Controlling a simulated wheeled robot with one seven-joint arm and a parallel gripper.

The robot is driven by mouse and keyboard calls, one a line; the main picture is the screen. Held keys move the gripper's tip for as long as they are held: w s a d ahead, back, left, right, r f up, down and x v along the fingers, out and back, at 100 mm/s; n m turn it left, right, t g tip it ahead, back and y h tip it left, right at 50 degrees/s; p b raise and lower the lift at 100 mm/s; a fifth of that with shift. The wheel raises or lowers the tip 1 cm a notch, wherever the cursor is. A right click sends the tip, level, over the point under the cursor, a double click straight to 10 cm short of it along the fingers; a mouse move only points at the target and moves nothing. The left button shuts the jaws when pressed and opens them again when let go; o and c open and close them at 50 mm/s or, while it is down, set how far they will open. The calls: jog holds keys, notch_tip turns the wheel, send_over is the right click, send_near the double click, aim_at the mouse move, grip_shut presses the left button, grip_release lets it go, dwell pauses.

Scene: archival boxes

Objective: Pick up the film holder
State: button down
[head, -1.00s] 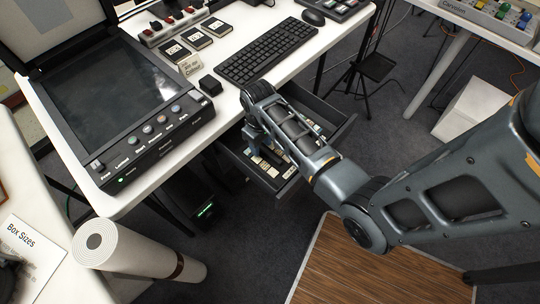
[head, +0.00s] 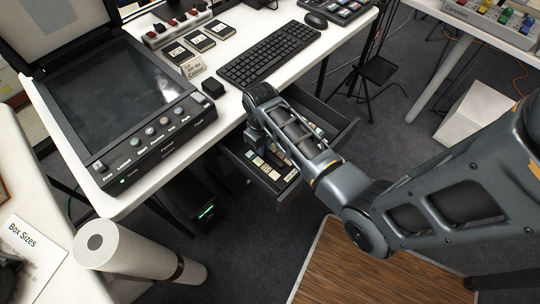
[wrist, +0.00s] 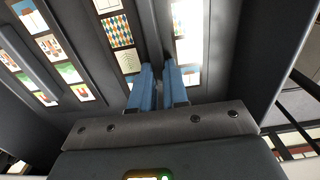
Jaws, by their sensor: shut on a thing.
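My gripper (wrist: 160,88) points down into the open drawer (head: 237,160) in the wrist view, its two blue fingers close together. It is shut on a film holder (wrist: 151,35), a dark strip framing small bright pictures, with picture windows on both sides of the fingers. The exact contact is partly hidden by the fingertips. In the head view my gripper (head: 257,146) is over the left part of the drawer, and my arm covers part of the contents. I cannot tell there how far the holder is off the drawer floor.
More dark holders with pictures (wrist: 62,70) lie to the left in the wrist view. The drawer walls are close around my gripper. The desk with a flatbed scanner (head: 110,90) and keyboard (head: 268,50) stands above. A rolled white sheet (head: 140,255) is at front left.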

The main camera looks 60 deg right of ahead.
notch_tip(320, 180, up, 10)
dwell(0.6)
